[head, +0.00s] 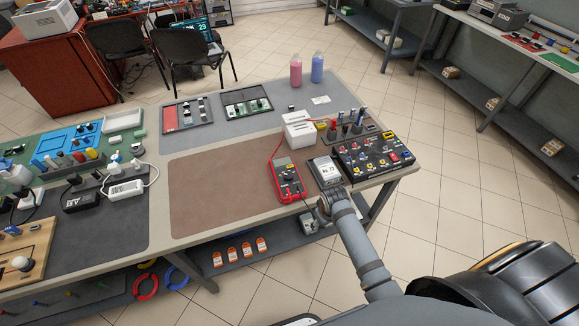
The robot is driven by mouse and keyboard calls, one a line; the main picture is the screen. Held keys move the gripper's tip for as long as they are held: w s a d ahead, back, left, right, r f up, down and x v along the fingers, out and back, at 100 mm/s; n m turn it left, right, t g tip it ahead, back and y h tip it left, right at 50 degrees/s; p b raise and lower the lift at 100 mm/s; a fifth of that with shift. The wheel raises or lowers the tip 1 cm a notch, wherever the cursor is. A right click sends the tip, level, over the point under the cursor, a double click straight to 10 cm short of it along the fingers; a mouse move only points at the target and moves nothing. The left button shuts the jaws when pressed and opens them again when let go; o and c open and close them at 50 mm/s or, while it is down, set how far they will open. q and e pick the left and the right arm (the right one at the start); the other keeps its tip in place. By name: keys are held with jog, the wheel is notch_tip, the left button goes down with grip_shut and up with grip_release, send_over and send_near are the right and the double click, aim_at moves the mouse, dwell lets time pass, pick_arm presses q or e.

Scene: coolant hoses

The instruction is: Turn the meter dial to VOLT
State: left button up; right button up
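The red multimeter (287,180) lies on the table at the right edge of the brown mat, its screen toward the back. Its dial (290,187) sits in the middle of its face; the dial marks are too small to read. A red lead runs up from the meter. My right arm comes in from the lower right and ends at the table's front edge, right of the meter. My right gripper (323,210) is small and mostly hidden there, apart from the meter; its fingers cannot be made out. My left gripper is not in view.
A small box with a white label (326,170) stands right of the meter, beside a black panel with knobs (374,159). A white device (299,130) stands behind. The brown mat (215,190) is bare left of the meter.

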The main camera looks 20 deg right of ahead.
jog(key=w+a+r+n+p, duration=0.1)
jog(key=w+r, duration=0.4)
jog(key=r, duration=0.7)
jog(key=n+g, duration=0.1)
jog(key=n, duration=0.1)
send_near(289, 175)
jog(key=shift+y, duration=0.4)
jog(key=s+d+f, duration=0.1)
jog(key=d, duration=0.1)
jog(key=s+d+f, duration=0.1)
jog(key=s+f, duration=0.1)
jog(key=shift+s+d, duration=0.2)
jog(key=shift+d, duration=0.15)
jog(key=w+a+r+n+g, duration=0.1)
jog(key=w+a+r+n, duration=0.15)
jog(key=w+r, duration=0.25)
jog(key=shift+m, duration=0.45)
jog(key=f, duration=0.3)
jog(key=f+p, duration=0.1)
jog(key=f, duration=0.6)
jog(key=shift+s+a+f, duration=0.25)
jog(key=shift+a+f, duration=0.05)
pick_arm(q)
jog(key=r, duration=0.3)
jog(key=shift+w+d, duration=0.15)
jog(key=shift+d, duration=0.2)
pick_arm(e)
jog(key=shift+c, duration=0.2)
